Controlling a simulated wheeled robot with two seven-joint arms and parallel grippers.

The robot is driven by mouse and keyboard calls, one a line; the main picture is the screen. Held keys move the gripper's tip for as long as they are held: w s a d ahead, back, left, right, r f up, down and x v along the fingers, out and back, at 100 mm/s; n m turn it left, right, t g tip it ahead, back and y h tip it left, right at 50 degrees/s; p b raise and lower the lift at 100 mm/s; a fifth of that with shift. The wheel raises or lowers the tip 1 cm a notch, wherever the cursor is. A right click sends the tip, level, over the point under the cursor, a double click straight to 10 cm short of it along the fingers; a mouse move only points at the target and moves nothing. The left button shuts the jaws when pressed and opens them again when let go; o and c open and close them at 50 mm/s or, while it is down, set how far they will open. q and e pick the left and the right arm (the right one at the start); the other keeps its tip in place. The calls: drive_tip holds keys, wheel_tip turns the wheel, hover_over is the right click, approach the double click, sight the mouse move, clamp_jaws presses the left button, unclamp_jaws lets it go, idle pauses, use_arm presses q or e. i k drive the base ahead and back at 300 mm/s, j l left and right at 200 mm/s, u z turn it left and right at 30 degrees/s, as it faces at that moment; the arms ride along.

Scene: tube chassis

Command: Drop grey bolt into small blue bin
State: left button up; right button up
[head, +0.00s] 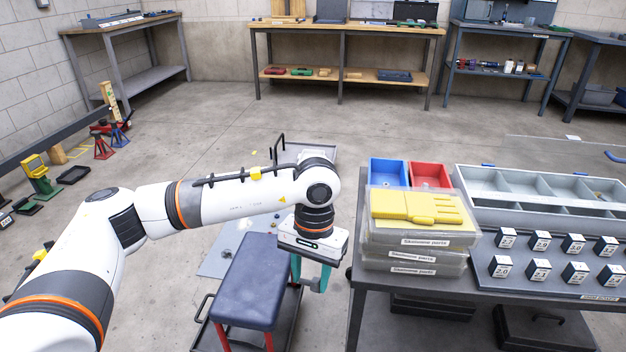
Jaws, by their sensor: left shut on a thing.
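The small blue bin (388,180) stands open at the back left of the grey table, beside a small red bin (430,183). My left gripper (309,286) points down, left of the table's edge and near the blue stool. It is apart from the blue bin, which is up and to the right in the picture. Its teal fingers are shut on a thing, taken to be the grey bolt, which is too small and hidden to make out. My right gripper is not in view.
Stacked clear boxes with a yellow glove (415,207) on top stand in front of the bins. A grey compartment tray (540,205) and several numbered blocks lie to the right. The blue stool (250,275) stands left of the table (375,295). Open floor lies behind.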

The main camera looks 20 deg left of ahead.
sight(382, 181)
drive_tip(key=i+l+u, duration=0.35)
drive_tip(key=l+u, duration=0.15)
drive_tip(key=l, duration=0.2)
drive_tip(key=i+l+u, duration=0.1)
drive_tip(key=l+u, duration=0.15)
drive_tip(key=l, duration=0.15)
drive_tip(key=i+l+u, duration=0.1)
drive_tip(key=l+u, duration=0.15)
drive_tip(key=l, duration=0.15)
drive_tip(key=j, duration=0.75)
drive_tip(key=i+j, duration=0.1)
drive_tip(key=j, duration=0.7)
drive_tip(key=j+z, duration=0.25)
drive_tip(key=z, duration=0.2)
drive_tip(key=j+z, duration=0.2)
drive_tip(key=z, duration=0.25)
drive_tip(key=j+z, duration=0.25)
drive_tip(key=z, duration=0.15)
drive_tip(key=i+l, duration=0.3)
drive_tip(key=i, duration=0.15)
drive_tip(key=i+l, duration=0.25)
drive_tip(key=i, duration=0.15)
drive_tip(key=l+z, duration=0.05)
